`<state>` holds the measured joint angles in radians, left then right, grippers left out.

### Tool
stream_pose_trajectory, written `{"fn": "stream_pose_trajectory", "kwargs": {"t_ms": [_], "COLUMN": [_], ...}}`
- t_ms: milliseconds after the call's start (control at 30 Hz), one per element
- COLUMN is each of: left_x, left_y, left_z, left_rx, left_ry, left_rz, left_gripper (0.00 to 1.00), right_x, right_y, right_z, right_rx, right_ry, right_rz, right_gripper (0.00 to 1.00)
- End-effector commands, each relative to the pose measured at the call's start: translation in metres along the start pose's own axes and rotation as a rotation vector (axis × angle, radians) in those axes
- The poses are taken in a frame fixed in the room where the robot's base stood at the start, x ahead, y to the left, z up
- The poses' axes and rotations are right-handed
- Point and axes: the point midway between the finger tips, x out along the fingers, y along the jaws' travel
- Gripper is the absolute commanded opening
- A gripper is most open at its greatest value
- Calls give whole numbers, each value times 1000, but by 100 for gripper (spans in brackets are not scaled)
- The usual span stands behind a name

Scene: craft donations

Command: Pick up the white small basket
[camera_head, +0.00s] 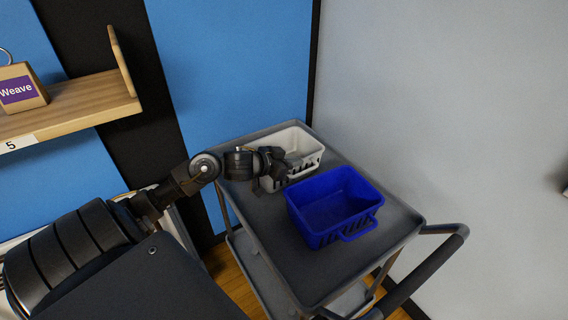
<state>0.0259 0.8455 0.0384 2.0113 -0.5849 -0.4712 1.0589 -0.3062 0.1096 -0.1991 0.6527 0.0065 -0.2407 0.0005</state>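The white small basket (304,148) sits on the top tray of a grey cart, toward its back left. My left arm reaches in from the left, and my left gripper (283,165) is at the basket's near left side, overlapping its rim in the picture. The fingers are small and dark, and I cannot tell whether they are open or closed on the rim. Part of the basket's left side is hidden behind the gripper. My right gripper is not in view.
A blue basket (335,205) stands on the cart (262,235) just in front of the white one. The cart's handle (425,272) sticks out at the lower right. A wooden shelf (75,104) with a "Weave" box (20,88) is at the upper left. A grey wall rises behind the cart's right side.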

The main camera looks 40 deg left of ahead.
Motion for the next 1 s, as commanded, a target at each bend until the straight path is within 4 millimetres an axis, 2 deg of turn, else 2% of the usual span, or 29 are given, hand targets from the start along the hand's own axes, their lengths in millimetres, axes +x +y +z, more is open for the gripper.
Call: {"fn": "stream_pose_trajectory", "kwargs": {"t_ms": [567,800,1000], "left_x": [-2,-15,-47], "left_y": [0,2,32], "left_z": [-4,-34,-66], "left_rx": [0,4,7], "left_ry": [-1,2,3], "left_rz": [1,1,2], "left_gripper": [0,0,0], "right_x": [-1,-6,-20], "right_y": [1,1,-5], "right_z": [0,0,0], "right_rx": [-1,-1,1], "right_ry": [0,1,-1], "right_rz": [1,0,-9], "right_gripper": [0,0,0]}}
